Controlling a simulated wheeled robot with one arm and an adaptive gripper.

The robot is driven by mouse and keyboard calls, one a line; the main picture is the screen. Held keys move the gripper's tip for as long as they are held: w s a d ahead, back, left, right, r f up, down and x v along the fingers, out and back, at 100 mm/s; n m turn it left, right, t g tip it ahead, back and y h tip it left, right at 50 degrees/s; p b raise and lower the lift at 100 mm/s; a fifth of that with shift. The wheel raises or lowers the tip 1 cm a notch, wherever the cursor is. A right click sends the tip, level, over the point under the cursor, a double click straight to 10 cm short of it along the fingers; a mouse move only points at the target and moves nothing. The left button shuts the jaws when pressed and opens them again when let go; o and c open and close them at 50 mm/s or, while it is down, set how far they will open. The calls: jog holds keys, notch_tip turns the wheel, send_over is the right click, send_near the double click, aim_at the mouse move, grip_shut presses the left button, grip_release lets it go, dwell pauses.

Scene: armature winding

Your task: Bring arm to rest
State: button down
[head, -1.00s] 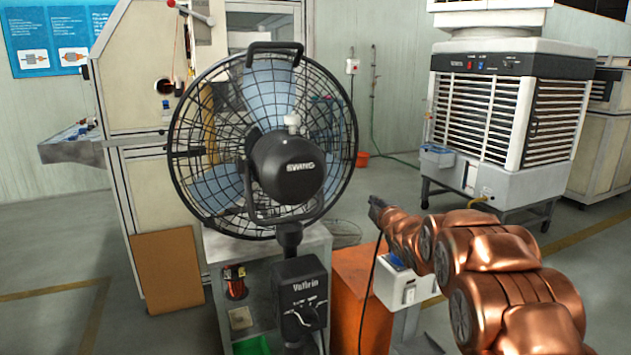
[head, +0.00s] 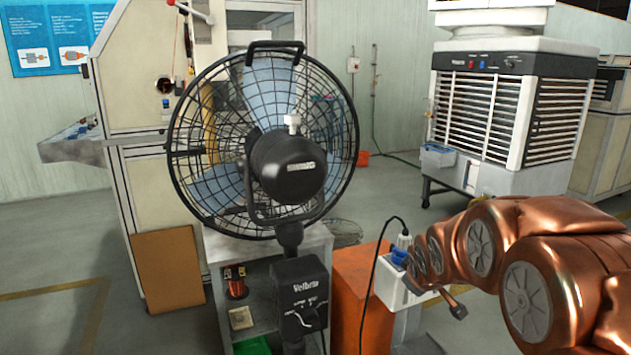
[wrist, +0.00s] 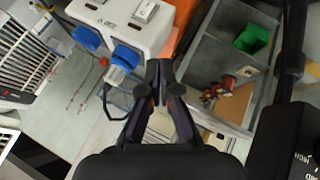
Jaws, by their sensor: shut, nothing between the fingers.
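My gripper (wrist: 160,78) shows in the wrist view with its two dark fingers together and nothing between them. In the head view my copper-coloured arm (head: 490,245) comes in from the right, bent beside the white socket box (head: 392,290). The gripper itself is mostly hidden behind or below the arm there. In the wrist view the socket box (wrist: 135,22) with its blue sockets (wrist: 124,56) lies just above and left of the fingertips. I cannot tell whether they touch.
A black-caged fan (head: 265,145) stands at centre on its post. Behind it is a grey open cabinet (head: 318,236) with a green bin (wrist: 252,38). An orange box (head: 362,290) stands beside it. A white air cooler (head: 500,105) stands back right.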

jog(key=s+a+f+m+g, duration=0.1)
jog(key=s+f+m+g, duration=0.15)
jog(key=s, duration=1.05)
jog(key=s+a+f+m+g+y, duration=0.15)
jog(key=s+g, duration=0.25)
jog(key=s, duration=1)
jog(key=s+a+f+m+g, duration=0.1)
jog(key=s+a+m+g, duration=0.2)
jog(key=s, duration=1)
notch_tip(320, 180, up, 22)
jog(key=s+d+p, duration=0.1)
jog(key=p, duration=1.9)
jog(key=shift+s+d+f, duration=0.15)
